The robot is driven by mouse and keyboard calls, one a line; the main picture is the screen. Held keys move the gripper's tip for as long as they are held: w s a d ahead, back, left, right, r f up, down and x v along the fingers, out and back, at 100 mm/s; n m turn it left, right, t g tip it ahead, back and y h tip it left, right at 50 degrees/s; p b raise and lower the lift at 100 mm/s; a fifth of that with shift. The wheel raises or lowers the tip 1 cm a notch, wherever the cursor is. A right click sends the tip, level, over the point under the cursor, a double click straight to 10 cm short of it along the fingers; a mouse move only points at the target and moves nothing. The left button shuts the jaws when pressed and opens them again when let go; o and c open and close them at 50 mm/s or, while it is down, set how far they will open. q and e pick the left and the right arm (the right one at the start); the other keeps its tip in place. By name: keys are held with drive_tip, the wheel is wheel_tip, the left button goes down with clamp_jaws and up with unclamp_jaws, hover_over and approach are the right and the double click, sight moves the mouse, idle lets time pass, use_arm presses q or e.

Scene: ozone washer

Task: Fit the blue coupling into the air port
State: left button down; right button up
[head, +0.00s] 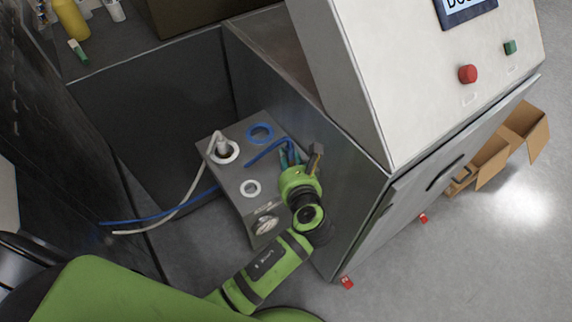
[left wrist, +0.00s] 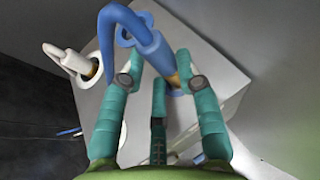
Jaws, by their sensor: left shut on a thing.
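My left gripper (head: 290,155) is above the right side of a grey port box (head: 232,186). Its teal fingers are shut on the blue coupling (left wrist: 152,48), which lies tilted between them with its brass-coloured end toward the right finger. A bent blue hose (head: 262,153) leads from the coupling. A blue ring port (head: 260,133) is on the box top, beside the coupling and apart from it in the head view; the coupling partly covers the ring in the left wrist view (left wrist: 124,38). Which port is the air port cannot be read. The right gripper is not in view.
A white coupling (head: 218,142) stands in a white ring port. A round dial (head: 265,224) is on the box front. The washer cabinet (head: 345,185) rises close on the right. Blue and white hoses trail left.

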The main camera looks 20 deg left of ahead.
use_arm(q)
drive_tip(key=c, duration=1.2)
unclamp_jaws()
drive_tip(key=shift+s+a+f+g, duration=0.1)
drive_tip(key=shift+s+f+g, duration=0.1)
drive_tip(key=shift+f, duration=0.25)
drive_tip(key=shift+s+f+g, duration=0.1)
drive_tip(key=shift+s+f, duration=0.05)
drive_tip(key=shift+f, duration=0.25)
drive_tip(key=shift+o, duration=0.2)
drive_tip(key=shift+w+a, duration=0.1)
drive_tip(key=shift+w, duration=0.05)
drive_tip(key=shift+r, duration=0.15)
drive_tip(key=v, duration=1.2)
drive_tip(key=shift+b, duration=0.4)
